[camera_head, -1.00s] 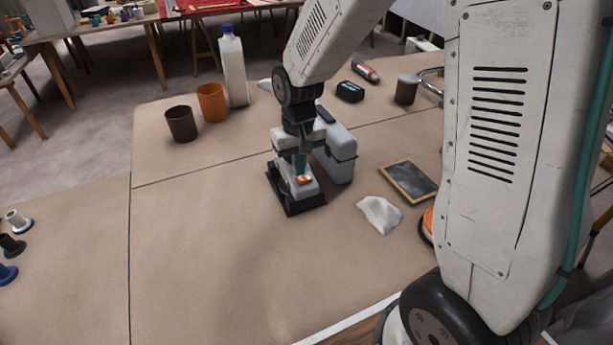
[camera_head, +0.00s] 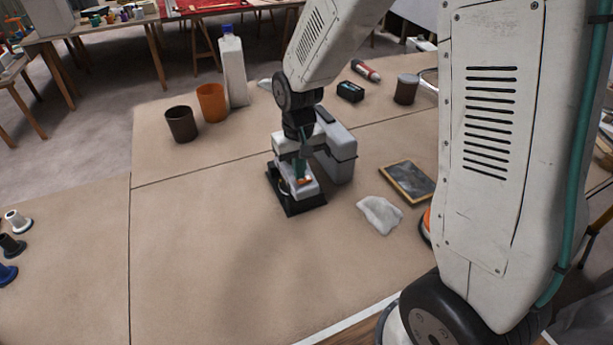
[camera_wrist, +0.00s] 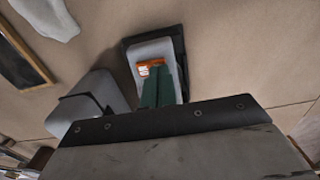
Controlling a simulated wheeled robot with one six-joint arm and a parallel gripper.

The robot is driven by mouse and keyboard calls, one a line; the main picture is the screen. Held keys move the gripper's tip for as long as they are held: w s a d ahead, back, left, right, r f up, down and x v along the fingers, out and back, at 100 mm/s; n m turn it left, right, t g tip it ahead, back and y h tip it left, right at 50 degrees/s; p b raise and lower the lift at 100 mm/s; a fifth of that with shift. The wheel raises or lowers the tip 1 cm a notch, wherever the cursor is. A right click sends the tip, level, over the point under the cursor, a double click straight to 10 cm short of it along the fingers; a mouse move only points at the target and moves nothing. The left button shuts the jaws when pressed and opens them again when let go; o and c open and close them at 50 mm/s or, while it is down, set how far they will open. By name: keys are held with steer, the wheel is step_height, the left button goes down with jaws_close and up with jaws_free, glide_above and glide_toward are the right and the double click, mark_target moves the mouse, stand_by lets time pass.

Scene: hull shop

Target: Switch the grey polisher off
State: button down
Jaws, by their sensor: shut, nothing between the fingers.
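The grey polisher appears to be the grey machine (camera_head: 341,165) with a black band, standing on the bench beside a low grey housing in a black base (camera_head: 292,208). An orange switch (camera_head: 307,181) sits on the housing's top; in the wrist view the orange switch (camera_wrist: 147,68) shows a pale mark. My gripper (camera_head: 301,180) points down over the housing, its green fingers together and empty. In the wrist view the fingertips (camera_wrist: 157,69) overlap the switch's lower right part. I cannot tell whether they touch it, or which position the switch is in.
A white cloth (camera_head: 380,214) and a dark framed board (camera_head: 408,181) lie to the right. Brown (camera_head: 182,125) and orange (camera_head: 212,103) cups and a white bottle (camera_head: 233,70) stand behind left. A black box (camera_head: 350,91) and dark jar (camera_head: 406,89) stand behind right. The front bench is clear.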

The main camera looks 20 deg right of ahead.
steer(key=shift+f, duration=0.35)
steer(key=shift+r, duration=3.5)
steer(key=shift+s, duration=0.25)
steer(key=s+d+r, duration=0.1)
steer(key=s+r, duration=0.3)
steer(key=s, duration=0.4)
steer(key=s+d+r, duration=0.1)
steer(key=s+r, duration=0.3)
steer(key=s, duration=0.4)
steer(key=s+d+r+t, duration=0.1)
steer(key=s+r, duration=0.3)
steer(key=s, duration=0.4)
steer(key=shift+s+d+r, duration=0.25)
steer(key=shift+d, duration=0.3)
